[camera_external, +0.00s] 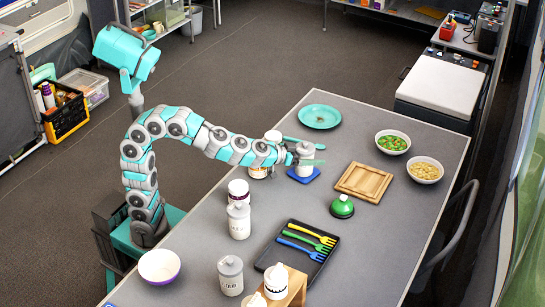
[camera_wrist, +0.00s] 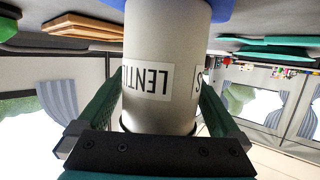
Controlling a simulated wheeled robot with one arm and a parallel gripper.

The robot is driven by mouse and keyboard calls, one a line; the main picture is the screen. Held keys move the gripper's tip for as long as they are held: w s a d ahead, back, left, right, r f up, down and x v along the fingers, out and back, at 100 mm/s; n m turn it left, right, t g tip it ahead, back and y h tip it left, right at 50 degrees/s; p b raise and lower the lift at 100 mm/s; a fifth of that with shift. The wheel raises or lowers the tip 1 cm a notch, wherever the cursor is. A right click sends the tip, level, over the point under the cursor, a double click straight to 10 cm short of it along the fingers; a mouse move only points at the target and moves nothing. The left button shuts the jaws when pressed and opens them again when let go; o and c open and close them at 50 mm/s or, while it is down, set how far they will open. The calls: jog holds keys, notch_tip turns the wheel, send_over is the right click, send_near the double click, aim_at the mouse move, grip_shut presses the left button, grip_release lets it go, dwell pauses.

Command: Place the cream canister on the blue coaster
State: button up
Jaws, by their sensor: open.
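The cream canister (camera_external: 305,158) stands upright on the blue coaster (camera_external: 304,178) near the middle of the table. In the wrist view, which is upside down, the canister (camera_wrist: 150,50) fills the centre and shows a white label with the letters "LENTI" and a separate "S". The blue coaster (camera_wrist: 222,10) shows at its base at the top edge. My gripper (camera_external: 306,153) is around the canister's upper part with its jaws open. In the wrist view, one finger of my gripper (camera_wrist: 160,98) is on each side of the canister. Whether either finger touches it is unclear.
A white container (camera_external: 258,172) stands just left, partly behind my arm. A wooden board (camera_external: 364,182), green-topped object (camera_external: 342,207) and two food bowls (camera_external: 392,143) lie to the right. A teal plate (camera_external: 320,116) is behind. A black cutlery tray (camera_external: 292,270) and more canisters (camera_external: 239,222) are in front.

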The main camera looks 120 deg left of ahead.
jog(key=shift+r, duration=0.25)
jog(key=p+v, duration=0.3)
jog(key=v, duration=0.9)
